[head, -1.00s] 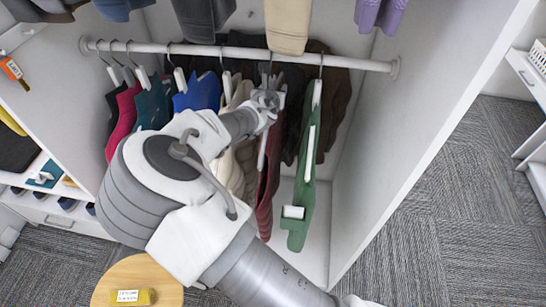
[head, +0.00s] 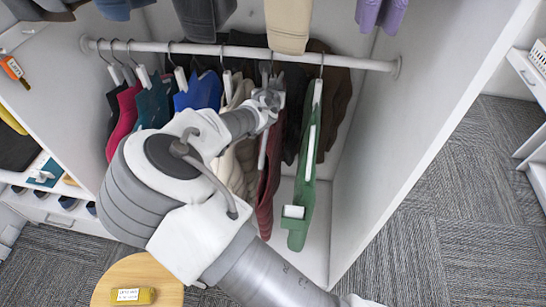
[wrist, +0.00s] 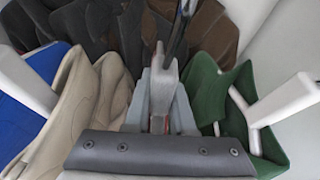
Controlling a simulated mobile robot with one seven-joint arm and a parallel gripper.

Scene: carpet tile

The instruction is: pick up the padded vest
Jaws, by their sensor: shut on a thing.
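Several sleeveless garments hang from a white rail (head: 150,47) in the wardrobe. A cream garment (head: 238,165) with a ridged, padded look hangs left of a maroon one (head: 268,190); I cannot tell for certain which is the padded vest. My gripper (head: 271,98) is at the top of the maroon garment, just below the rail. In the wrist view it is shut on a light grey hanger (wrist: 161,88), with a dark hook above. The gripper and arm hide much of the maroon and cream garments.
A green garment (head: 303,200) hangs close on the right, and a blue one (head: 198,92) to the left. Dark and brown garments (head: 338,100) hang behind. The wardrobe's right wall (head: 400,140) is near. A round wooden stool (head: 115,283) stands at lower left.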

